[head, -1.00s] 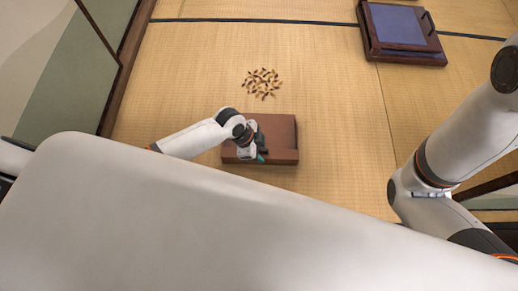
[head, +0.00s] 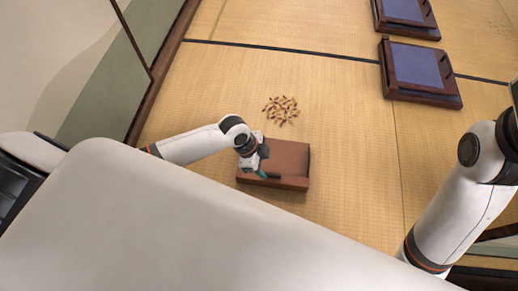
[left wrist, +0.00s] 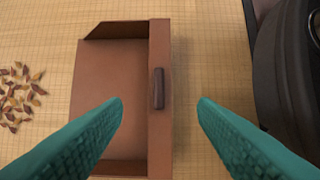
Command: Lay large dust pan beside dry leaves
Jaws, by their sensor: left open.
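The large dust pan (head: 290,157) is a brown, low-walled tray lying flat on the tatami. The left wrist view shows its floor (left wrist: 105,75) and a dark handle (left wrist: 159,88) on its right wall. The dry leaves (head: 281,110) lie in a loose patch just beyond the pan, apart from it; some show at the left edge of the left wrist view (left wrist: 18,95). My left gripper (head: 262,173) is above the pan's near side. Its teal fingers (left wrist: 161,101) are open, spread to either side of the handle, with nothing held. My right gripper is out of view.
Two dark wooden floor seats with blue cushions, a nearer one (head: 421,68) and a farther one (head: 405,10), stand at the upper right. A wall panel (head: 120,85) runs along the left. The tatami (head: 345,150) right of the pan is clear.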

